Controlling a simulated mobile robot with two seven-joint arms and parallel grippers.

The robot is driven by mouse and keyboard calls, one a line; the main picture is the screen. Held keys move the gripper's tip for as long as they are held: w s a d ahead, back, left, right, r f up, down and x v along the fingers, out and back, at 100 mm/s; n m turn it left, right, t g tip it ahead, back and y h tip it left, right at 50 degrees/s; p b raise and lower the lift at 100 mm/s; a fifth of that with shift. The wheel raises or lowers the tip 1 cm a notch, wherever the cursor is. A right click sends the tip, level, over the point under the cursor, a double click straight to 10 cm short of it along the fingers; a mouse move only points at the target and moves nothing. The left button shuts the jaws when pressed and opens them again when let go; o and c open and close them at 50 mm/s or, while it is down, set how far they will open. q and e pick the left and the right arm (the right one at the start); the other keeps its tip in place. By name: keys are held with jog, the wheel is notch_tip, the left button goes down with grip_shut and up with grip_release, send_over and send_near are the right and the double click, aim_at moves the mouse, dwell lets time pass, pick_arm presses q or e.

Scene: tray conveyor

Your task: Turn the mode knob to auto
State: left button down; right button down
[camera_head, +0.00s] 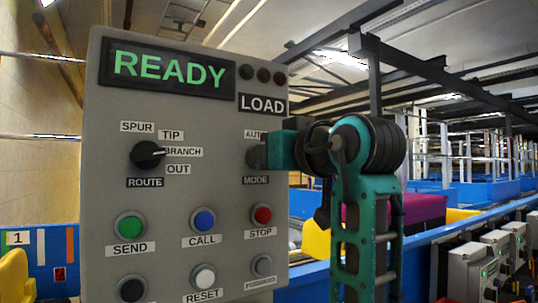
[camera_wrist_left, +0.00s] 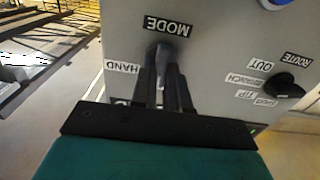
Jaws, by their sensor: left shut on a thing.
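The mode knob (camera_head: 254,158) is a dark knob on the grey control panel (camera_head: 205,105), between a partly covered "AUTO" label above and the "MODE" label (camera_head: 257,181) below. My left gripper (camera_head: 266,152) reaches it from the right and is shut on it. In the left wrist view, turned upside down, the fingers (camera_wrist_left: 165,88) close around the knob (camera_wrist_left: 163,54) beneath the "MODE" label (camera_wrist_left: 167,27). A "HAND" label (camera_wrist_left: 123,67) shows beside it. The fingers hide most of the knob, so I cannot tell which way it points. My right gripper is not in view.
The route knob (camera_head: 147,155) is left of the mode knob, pointing towards "BRANCH". Below are send (camera_head: 130,226), call (camera_head: 204,220) and stop (camera_head: 262,215) buttons. The display (camera_head: 168,68) reads "READY". Blue conveyor sides (camera_head: 430,250) run behind at the right.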

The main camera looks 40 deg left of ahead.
pick_arm(q)
jog(key=c, duration=1.1)
grip_release()
jog(key=v, duration=1.3)
jog(key=shift+r+b, duration=0.1)
jog(key=shift+b, duration=0.2)
